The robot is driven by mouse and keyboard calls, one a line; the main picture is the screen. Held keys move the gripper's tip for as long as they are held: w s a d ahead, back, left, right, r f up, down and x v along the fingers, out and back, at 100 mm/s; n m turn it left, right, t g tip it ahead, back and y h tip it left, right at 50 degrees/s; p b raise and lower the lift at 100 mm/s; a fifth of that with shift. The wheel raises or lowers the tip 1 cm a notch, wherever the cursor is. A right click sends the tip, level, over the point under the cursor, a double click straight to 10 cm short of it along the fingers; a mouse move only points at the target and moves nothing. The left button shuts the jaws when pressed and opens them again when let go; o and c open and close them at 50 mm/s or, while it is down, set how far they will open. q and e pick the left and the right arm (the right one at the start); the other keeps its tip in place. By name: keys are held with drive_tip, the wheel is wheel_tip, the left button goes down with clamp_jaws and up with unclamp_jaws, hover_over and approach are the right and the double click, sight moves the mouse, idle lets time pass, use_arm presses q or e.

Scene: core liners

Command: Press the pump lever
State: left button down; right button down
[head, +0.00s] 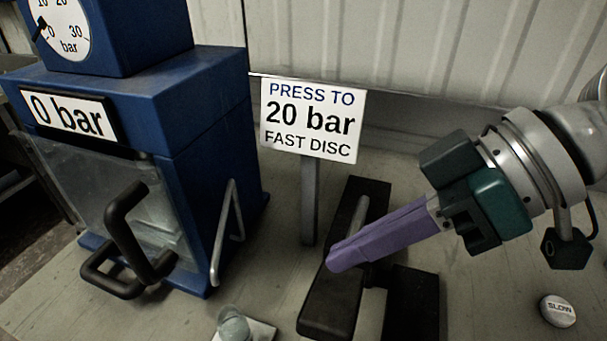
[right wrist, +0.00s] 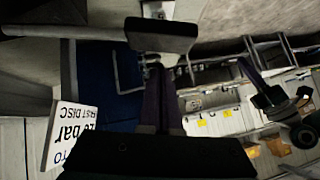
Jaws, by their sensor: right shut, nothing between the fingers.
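The black pump (head: 340,292) stands on the bench in the middle of the head view, with a grey rod (head: 357,217) along it. The shut, empty purple fingers of my right gripper (head: 345,255) are over the pump and hide part of it. I cannot tell if they touch it. In the right wrist view the fingers (right wrist: 160,100) point at a black pad (right wrist: 160,35), with a grey rod (right wrist: 28,30) to its left. My left gripper (right wrist: 250,78) seems to show small and dark there; its jaws are unclear.
A blue press (head: 205,130) with a "0 bar" plate (head: 68,114) stands at left; its gauge (head: 60,28) reads near 0. A sign (head: 312,120) says "PRESS TO 20 bar FAST DISC". A clear cup (head: 233,325) is in front. A "SLOW" disc (head: 557,310) lies at right.

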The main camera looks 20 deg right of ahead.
drive_tip(key=shift+s+a+f, duration=0.1)
drive_tip(key=shift+s+f, duration=0.1)
drive_tip(key=shift+f, duration=0.5)
drive_tip(key=shift+s+f, duration=0.2)
drive_tip(key=shift+f, duration=0.45)
